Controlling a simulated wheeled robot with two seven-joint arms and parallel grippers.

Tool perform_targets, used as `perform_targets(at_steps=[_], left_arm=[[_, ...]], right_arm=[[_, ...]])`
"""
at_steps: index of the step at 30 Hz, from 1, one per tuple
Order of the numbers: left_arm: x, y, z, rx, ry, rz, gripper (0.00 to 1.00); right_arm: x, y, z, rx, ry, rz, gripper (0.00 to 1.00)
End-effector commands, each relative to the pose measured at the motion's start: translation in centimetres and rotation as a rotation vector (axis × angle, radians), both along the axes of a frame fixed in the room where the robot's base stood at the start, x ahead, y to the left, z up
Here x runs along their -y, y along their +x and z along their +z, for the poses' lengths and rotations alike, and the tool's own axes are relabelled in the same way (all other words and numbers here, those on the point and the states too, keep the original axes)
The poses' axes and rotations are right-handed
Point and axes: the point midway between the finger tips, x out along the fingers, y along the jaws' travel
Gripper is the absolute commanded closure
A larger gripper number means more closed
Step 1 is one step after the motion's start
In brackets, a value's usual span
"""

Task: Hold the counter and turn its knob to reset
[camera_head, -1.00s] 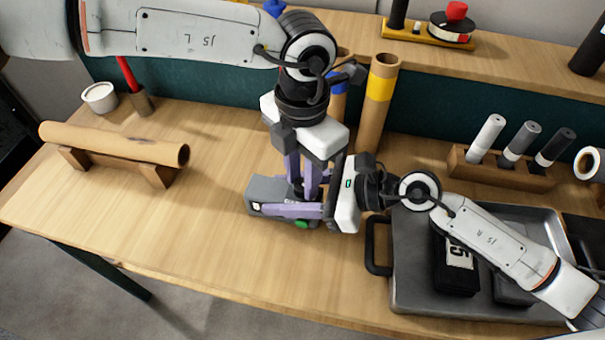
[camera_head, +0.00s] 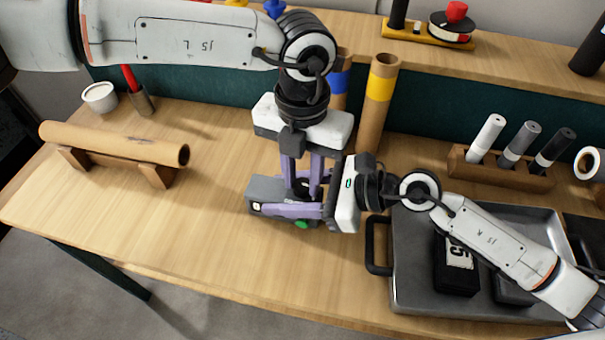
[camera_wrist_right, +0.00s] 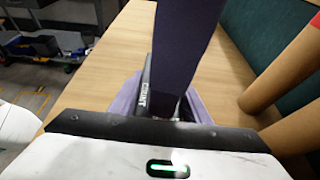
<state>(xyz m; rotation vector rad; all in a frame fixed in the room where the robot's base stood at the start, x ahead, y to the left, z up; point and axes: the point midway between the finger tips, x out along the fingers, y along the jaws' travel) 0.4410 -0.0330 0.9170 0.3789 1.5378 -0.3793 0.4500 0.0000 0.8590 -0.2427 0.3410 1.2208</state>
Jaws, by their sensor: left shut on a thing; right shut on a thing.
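The counter (camera_head: 264,189) is a small grey box with a green spot on its front side, standing on the table at the middle of the head view. My right gripper (camera_head: 287,202) comes in from the right and is shut on the counter, with a purple finger along its front. My left gripper (camera_head: 302,188) points down from above and is shut on the dark round knob (camera_head: 301,184), largely hidden between its purple fingers. In the right wrist view, a strip of the counter (camera_wrist_right: 145,97) with white lettering shows; purple fingers hide most of it.
A grey tray (camera_head: 400,290) with black blocks lies right of the counter, under my right arm. Cardboard tubes (camera_head: 372,115) stand behind. A roll (camera_head: 110,141) rests on a wooden cradle at left. A marker rack (camera_head: 500,172) stands at right. The front-left table is clear.

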Motion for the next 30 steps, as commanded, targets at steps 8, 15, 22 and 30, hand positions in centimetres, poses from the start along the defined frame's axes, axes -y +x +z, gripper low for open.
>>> perform_targets(at_steps=[8, 15, 22, 30], left_arm=[[0.03, -0.01, 0.07, 0.0, -0.001, 0.101, 0.97], [0.04, 0.0, 0.08, 0.0, -0.001, 0.121, 0.97], [0.05, 0.01, 0.08, 0.0, -0.001, 0.12, 0.97], [0.02, 0.0, 0.05, 0.0, -0.001, 0.119, 0.66]], right_arm=[[0.0, 0.02, 0.01, 0.0, 0.0, -0.001, 0.88], [0.01, 0.02, 0.0, 0.0, 0.0, -0.001, 0.88], [0.01, 0.02, -0.01, 0.0, 0.0, 0.0, 0.88], [0.01, 0.01, -0.01, 0.0, 0.0, 0.0, 0.88]])
